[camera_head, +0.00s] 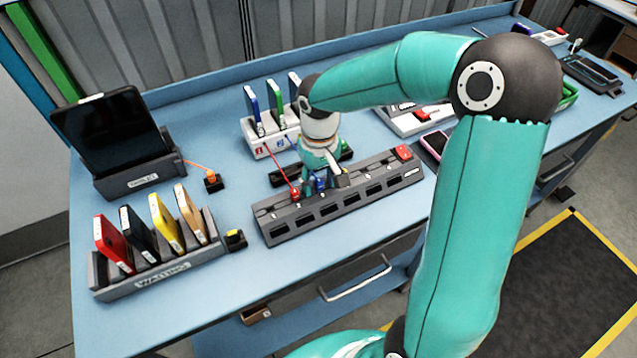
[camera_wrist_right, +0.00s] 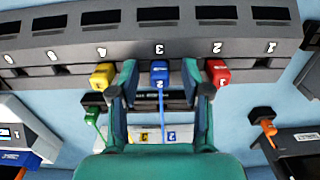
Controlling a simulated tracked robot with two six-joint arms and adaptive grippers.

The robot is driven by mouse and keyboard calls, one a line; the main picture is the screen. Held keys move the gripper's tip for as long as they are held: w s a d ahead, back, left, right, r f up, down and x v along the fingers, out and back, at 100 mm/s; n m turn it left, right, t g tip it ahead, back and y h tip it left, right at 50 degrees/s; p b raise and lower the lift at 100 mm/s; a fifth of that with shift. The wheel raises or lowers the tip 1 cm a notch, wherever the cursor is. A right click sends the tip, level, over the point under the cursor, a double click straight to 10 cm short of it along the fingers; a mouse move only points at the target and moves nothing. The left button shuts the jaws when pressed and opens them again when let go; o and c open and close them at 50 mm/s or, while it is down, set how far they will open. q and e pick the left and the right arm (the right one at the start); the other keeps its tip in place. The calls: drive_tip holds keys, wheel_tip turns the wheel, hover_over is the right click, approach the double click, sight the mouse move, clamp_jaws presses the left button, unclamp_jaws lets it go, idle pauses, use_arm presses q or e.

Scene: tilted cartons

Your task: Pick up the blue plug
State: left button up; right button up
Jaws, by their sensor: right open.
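The blue plug (camera_wrist_right: 159,72) sits on the dark slotted strip (camera_wrist_right: 60,73) beside the number 3, its blue cable running back to the white holder (camera_wrist_right: 172,136). It also shows in the head view (camera_head: 320,184), partly hidden by my gripper. My right gripper (camera_wrist_right: 159,76) is open, with one finger on each side of the blue plug; I see gaps between the fingers and the plug. In the head view my right gripper (camera_head: 328,178) points down over the strip. My left gripper is not in view.
The red plug (camera_wrist_right: 217,72) and yellow plug (camera_wrist_right: 103,76) stand on the strip close outside my fingers. A green plug (camera_wrist_right: 89,112) lies behind. The waiting rack (camera_head: 165,281) with several coloured devices and a dark tablet (camera_head: 108,130) are at the left. The front table edge is clear.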

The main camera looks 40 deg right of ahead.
sight(319, 180)
drive_tip(key=shift+f, duration=0.1)
drive_tip(key=shift+c, duration=0.3)
clamp_jaws()
drive_tip(key=shift+w+r, duration=0.1)
drive_tip(key=shift+r, duration=0.55)
wheel_tip(319, 180, up, 19)
drive_tip(key=shift+r+p, duration=0.6)
drive_tip(key=shift+p, duration=0.1)
idle(0.7)
wheel_tip(319, 180, up, 3)
drive_tip(key=p, duration=0.3)
